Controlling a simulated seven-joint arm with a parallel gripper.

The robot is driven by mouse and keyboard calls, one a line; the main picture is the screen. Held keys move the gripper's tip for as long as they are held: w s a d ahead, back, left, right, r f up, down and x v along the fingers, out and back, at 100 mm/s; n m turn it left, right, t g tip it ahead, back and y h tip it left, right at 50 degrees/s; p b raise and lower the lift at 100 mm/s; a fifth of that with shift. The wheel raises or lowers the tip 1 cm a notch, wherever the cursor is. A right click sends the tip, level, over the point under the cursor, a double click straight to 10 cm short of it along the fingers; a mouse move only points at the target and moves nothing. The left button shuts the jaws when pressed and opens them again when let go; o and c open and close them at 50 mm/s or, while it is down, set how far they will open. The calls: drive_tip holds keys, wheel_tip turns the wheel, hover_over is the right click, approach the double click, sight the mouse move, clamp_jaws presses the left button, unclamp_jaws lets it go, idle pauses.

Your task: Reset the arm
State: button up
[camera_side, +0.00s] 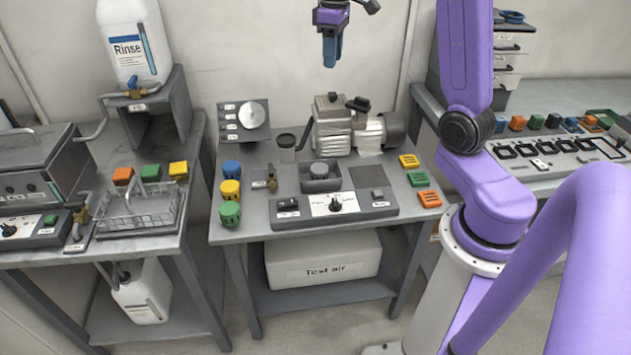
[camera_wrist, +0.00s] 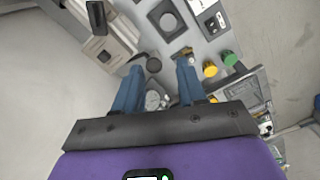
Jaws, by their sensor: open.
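My gripper (camera_side: 333,50) is at the top of the side view, high above the back of the middle table (camera_side: 262,232). It is empty and apart from everything below. In the wrist view, the two blue fingers of my gripper (camera_wrist: 158,80) stand apart with nothing between them. The compressor (camera_side: 334,125), with its grey body and dark motor end, stands at the back of the middle table, below my gripper. A control panel (camera_side: 352,203) with a black knob lies at the table's front.
Blue, yellow and green round pieces (camera_side: 230,189) stand at the table's left edge. Yellow, green and orange blocks (camera_side: 419,179) lie at its right. A wire basket (camera_side: 140,208) and Rinse bottle (camera_side: 128,45) are on the left bench. A Test air box (camera_side: 323,265) sits below.

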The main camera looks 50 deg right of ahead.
drive_tip(key=s+a+f+n, duration=0.2)
drive_tip(key=s+a, duration=0.4)
drive_tip(key=a, duration=0.3)
drive_tip(key=s+a+f+n, duration=0.1)
drive_tip(key=s+a+n, duration=0.3)
drive_tip(key=a, duration=0.6)
drive_tip(key=s+a+f+n, duration=0.1)
drive_tip(key=s+f, duration=0.1)
drive_tip(key=s, duration=0.7)
drive_tip(key=s+a+f+n, duration=0.2)
drive_tip(key=s, duration=0.7)
drive_tip(key=shift+s+f, duration=0.3)
drive_tip(key=shift+s, duration=0.05)
